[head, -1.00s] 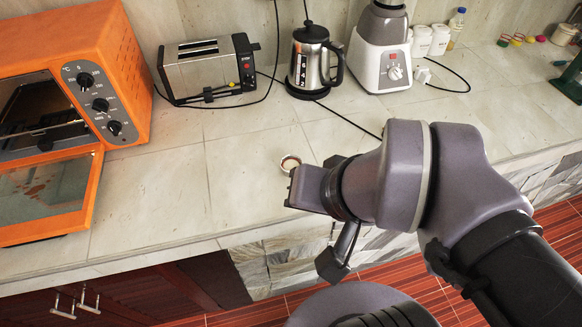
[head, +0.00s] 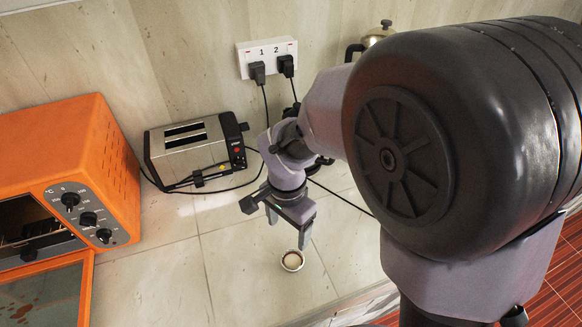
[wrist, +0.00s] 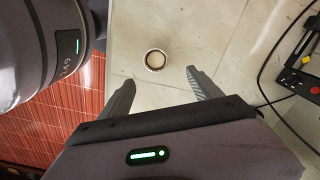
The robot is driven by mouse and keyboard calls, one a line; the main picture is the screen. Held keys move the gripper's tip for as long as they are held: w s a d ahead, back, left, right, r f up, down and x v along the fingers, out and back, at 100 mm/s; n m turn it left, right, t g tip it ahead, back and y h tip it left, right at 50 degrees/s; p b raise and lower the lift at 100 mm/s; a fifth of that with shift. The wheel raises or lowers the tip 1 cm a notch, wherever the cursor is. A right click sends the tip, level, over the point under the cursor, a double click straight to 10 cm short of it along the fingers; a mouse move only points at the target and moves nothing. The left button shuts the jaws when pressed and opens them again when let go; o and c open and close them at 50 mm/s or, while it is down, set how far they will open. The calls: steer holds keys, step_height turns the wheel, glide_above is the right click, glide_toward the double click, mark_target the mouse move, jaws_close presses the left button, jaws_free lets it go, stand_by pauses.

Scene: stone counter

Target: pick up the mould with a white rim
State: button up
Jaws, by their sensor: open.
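The mould (head: 292,260) is a small round cup with a white rim and a brownish side, sitting upright on the stone counter (head: 250,290). It also shows in the wrist view (wrist: 155,60), just beyond the fingertips and between their lines. My gripper (head: 288,234) points down above the counter, close to the mould and on its far side in the head view. In the wrist view my gripper (wrist: 160,78) has its two fingers spread wide with nothing between them.
An orange oven (head: 70,180) with its door open stands at the left. A toaster (head: 195,150) with a black cord (wrist: 262,75) is behind my gripper. A wall socket (head: 267,58) holds two plugs. A kettle (head: 378,34) is partly hidden behind my arm. Counter left of the mould is clear.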

steer(key=b, duration=0.3)
glide_toward(293, 265)
steer(key=shift+a+f, duration=0.4)
steer(key=shift+a, duration=0.2)
steer(key=f+b, duration=0.1)
steer(key=f, duration=0.1)
steer(key=d+f+b, duration=0.1)
steer(key=f, duration=0.2)
steer(key=shift+s+f, duration=0.1)
steer(key=shift+f, duration=0.05)
steer(key=shift+f+b, duration=0.25)
steer(key=shift+b, duration=0.05)
steer(key=shift+r, duration=0.1)
steer(key=c, duration=1.5)
